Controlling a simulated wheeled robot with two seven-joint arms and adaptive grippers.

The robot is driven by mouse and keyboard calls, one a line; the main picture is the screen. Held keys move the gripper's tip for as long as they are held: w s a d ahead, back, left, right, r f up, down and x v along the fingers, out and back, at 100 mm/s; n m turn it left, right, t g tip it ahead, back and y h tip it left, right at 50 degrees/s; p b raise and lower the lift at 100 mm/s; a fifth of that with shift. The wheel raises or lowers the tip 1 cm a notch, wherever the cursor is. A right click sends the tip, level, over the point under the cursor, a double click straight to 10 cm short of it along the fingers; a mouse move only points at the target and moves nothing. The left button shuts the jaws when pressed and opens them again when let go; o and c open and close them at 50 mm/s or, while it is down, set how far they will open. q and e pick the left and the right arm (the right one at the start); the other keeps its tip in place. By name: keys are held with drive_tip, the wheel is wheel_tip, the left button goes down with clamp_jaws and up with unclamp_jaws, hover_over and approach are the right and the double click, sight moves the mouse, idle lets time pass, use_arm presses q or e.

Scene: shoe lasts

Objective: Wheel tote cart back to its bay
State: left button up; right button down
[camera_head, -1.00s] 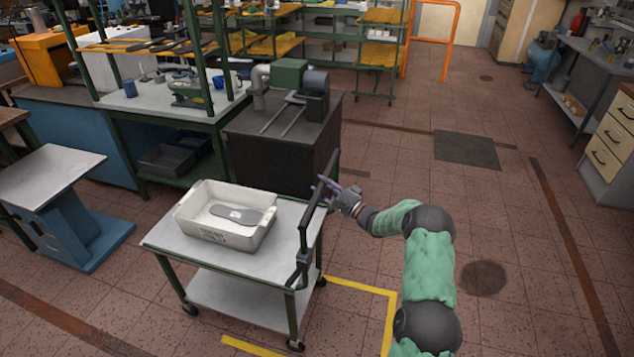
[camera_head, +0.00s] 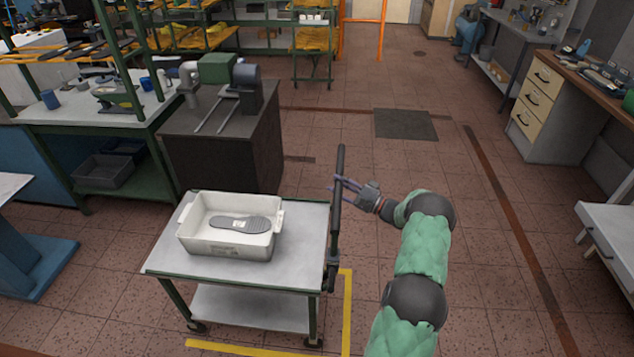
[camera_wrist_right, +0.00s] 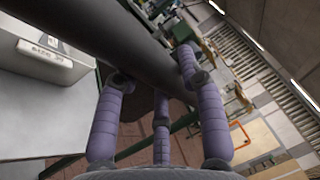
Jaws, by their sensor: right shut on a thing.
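The tote cart (camera_head: 295,250) is a green-framed, two-shelf trolley with pale tops, standing on castors. A white tote (camera_head: 228,247) sits on its top shelf with a grey sole-shaped piece (camera_head: 240,224) inside. My right gripper (camera_head: 345,187) is shut on the cart's dark push handle (camera_head: 339,200) at the cart's right end. In the right wrist view the purple fingers (camera_wrist_right: 160,115) lie around the dark handle bar (camera_wrist_right: 130,45), and the tote (camera_wrist_right: 45,55) shows at the left. The bay is a yellow floor outline (camera_head: 347,305) under and beside the cart's near right side. My left gripper is out of view.
A dark cabinet (camera_head: 225,145) with a machine on top stands just behind the cart. A blue stand (camera_head: 35,265) is to the left. Workbenches (camera_head: 560,120) line the right. The tiled floor between is open.

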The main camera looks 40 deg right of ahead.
drive_tip(key=s+d, duration=0.1)
drive_tip(key=s, duration=0.1)
drive_tip(key=s+d, duration=0.2)
drive_tip(key=shift+d+f, duration=0.1)
drive_tip(key=shift+d, duration=0.15)
drive_tip(key=shift+s+d, duration=0.1)
drive_tip(key=c, duration=1.1)
unclamp_jaws()
drive_tip(key=o, duration=0.4)
drive_tip(key=shift+s+d, duration=0.2)
drive_tip(key=shift+s, duration=0.05)
drive_tip(key=shift+c, duration=0.2)
drive_tip(key=v, duration=1.2)
drive_tip(key=shift+a, duration=0.15)
